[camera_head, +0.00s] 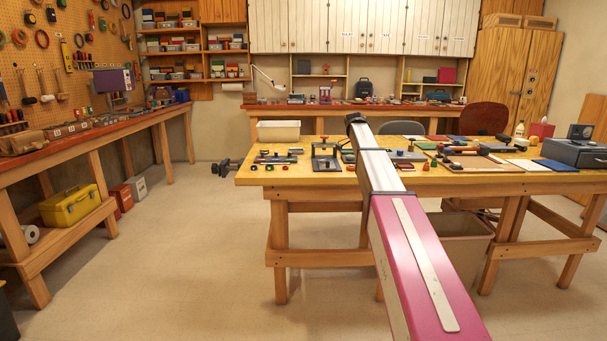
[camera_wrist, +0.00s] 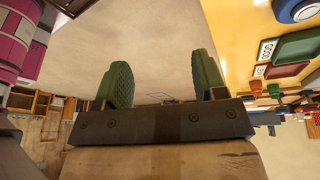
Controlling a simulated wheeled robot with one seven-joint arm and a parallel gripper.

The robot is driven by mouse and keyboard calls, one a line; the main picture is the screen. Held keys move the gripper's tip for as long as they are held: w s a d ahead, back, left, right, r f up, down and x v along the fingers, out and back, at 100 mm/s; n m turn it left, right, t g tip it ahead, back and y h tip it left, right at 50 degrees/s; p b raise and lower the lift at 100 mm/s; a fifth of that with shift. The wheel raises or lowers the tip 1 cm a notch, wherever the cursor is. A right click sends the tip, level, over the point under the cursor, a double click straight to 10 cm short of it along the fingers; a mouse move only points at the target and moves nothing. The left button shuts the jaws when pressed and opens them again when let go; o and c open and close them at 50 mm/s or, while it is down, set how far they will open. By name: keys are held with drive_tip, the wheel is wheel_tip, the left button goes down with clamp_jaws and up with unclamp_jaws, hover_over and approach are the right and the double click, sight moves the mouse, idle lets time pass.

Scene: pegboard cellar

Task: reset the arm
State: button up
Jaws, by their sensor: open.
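My gripper (camera_wrist: 162,86) shows in the wrist view, with two green ribbed fingers spread wide apart on a dark crossbar. It is open, with nothing between the fingers; only pale floor shows beyond them. In the wrist view a pink part of my arm is at the upper left. In the head view my pink and silver arm reaches from the bottom right up to a dark joint in front of the middle workbench (camera_head: 245,178). I cannot make out my gripper in the head view.
The workbench holds a cream bin (camera_head: 278,131), a dark metal fixture (camera_head: 325,163) and many small items. A grey waste bin (camera_head: 462,245) stands beneath it. Left is another bench with a yellow toolbox (camera_head: 70,206). The floor (camera_head: 190,240) between them is clear.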

drive_tip(key=s+a+f+n+t+y, duration=0.1)
drive_tip(key=s+a+f+n, duration=0.1)
drive_tip(key=s+f+n, duration=0.65)
drive_tip(key=s+a+f+n, duration=0.2)
drive_tip(key=s+f+n, duration=0.1)
drive_tip(key=s+f, duration=1)
drive_tip(key=s+a+f+n+y, duration=0.1)
drive_tip(key=s+f+n, duration=0.4)
drive_tip(key=s+f, duration=0.2)
drive_tip(key=s+a+f+n+t+y, duration=0.1)
drive_tip(key=s+f+n, duration=0.4)
drive_tip(key=s, duration=0.7)
wheel_tip(320, 180, down, 2)
drive_tip(key=shift+a, duration=0.6)
drive_tip(key=shift+w, duration=0.1)
